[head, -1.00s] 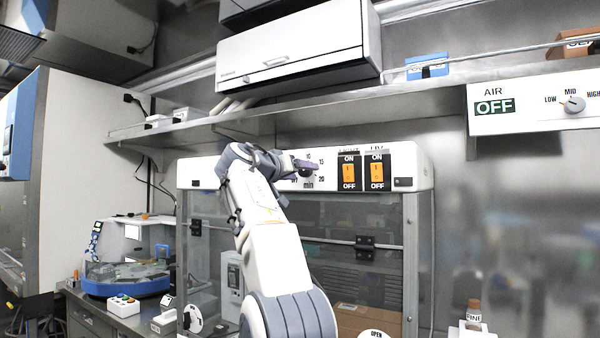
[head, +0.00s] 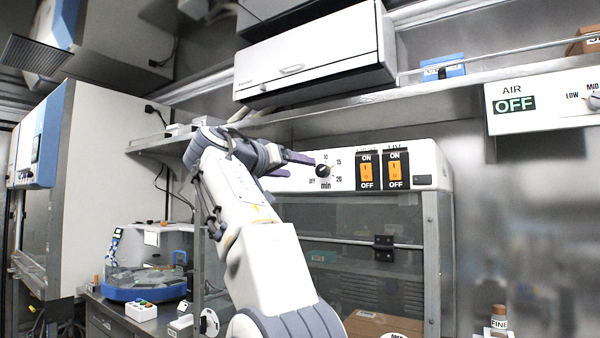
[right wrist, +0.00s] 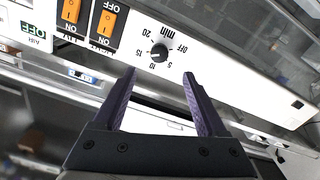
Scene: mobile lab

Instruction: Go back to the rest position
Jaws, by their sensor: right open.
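My right gripper (head: 301,164) is in front of the control panel of the glass-fronted cabinet, just left of the timer knob (head: 323,171). In the right wrist view its two purple fingers (right wrist: 158,78) are spread apart with nothing between them. The timer knob (right wrist: 159,53) shows beyond the fingertips and is clear of them. My left gripper is in neither view.
Two orange switches (head: 367,171) sit right of the knob. A metal shelf (head: 350,109) and a white wall cabinet (head: 312,57) are above the arm. A blue round device (head: 145,288) stands on the left counter. A brown-capped bottle (head: 499,317) is at lower right.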

